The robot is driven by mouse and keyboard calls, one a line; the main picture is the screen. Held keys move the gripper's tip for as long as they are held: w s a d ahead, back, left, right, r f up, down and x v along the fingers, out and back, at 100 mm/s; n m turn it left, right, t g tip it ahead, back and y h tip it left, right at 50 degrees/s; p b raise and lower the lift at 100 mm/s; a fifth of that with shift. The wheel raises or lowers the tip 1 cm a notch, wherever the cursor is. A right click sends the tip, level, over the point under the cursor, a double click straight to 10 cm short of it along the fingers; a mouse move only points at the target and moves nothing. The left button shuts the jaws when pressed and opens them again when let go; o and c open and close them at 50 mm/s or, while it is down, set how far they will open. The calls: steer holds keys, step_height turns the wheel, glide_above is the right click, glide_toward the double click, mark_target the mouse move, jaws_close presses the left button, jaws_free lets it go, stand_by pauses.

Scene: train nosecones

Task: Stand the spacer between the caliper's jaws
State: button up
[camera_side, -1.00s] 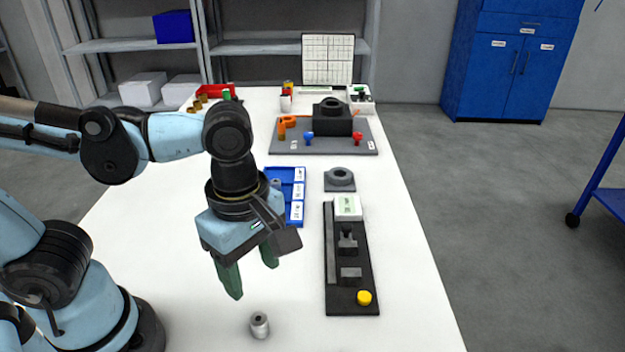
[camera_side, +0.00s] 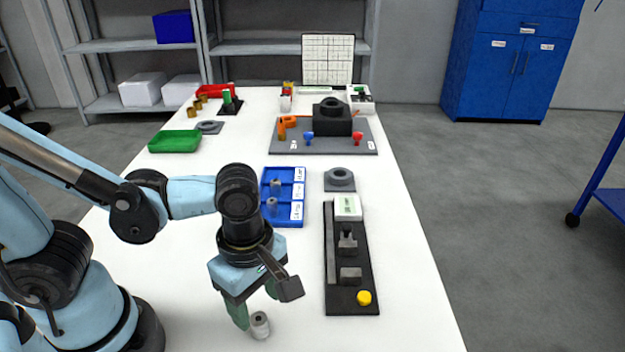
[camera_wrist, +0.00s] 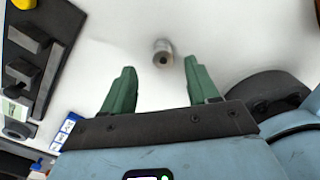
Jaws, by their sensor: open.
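The spacer (camera_side: 260,325) is a small grey cylinder with a hole in its top, upright on the white table at the front. My gripper (camera_side: 256,312) is open and low, with its green fingers close to the spacer; one finger is partly hidden. In the wrist view the spacer (camera_wrist: 163,54) sits beyond the fingertips, roughly between their lines, and my gripper (camera_wrist: 160,68) is empty. The caliper (camera_side: 349,258) lies on a black base to the right, with two dark upright jaw blocks, a white display box and a yellow knob.
A blue tray (camera_side: 295,221) with labelled compartments and small grey cylinders lies behind my gripper. A grey ring on a plate (camera_side: 340,179) is behind the caliper. A green tray (camera_side: 175,141) and grey fixture board (camera_side: 275,147) stand farther back. Bare table lies left of the caliper.

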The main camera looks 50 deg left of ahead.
mark_target(259, 318)
steer(key=shift+s+d+f, duration=0.1)
steer(key=shift+f, duration=0.6)
steer(key=shift+s+d+f, duration=0.1)
steer(key=shift+f, duration=1.65)
jaws_close()
steer(key=shift+r, duration=0.2)
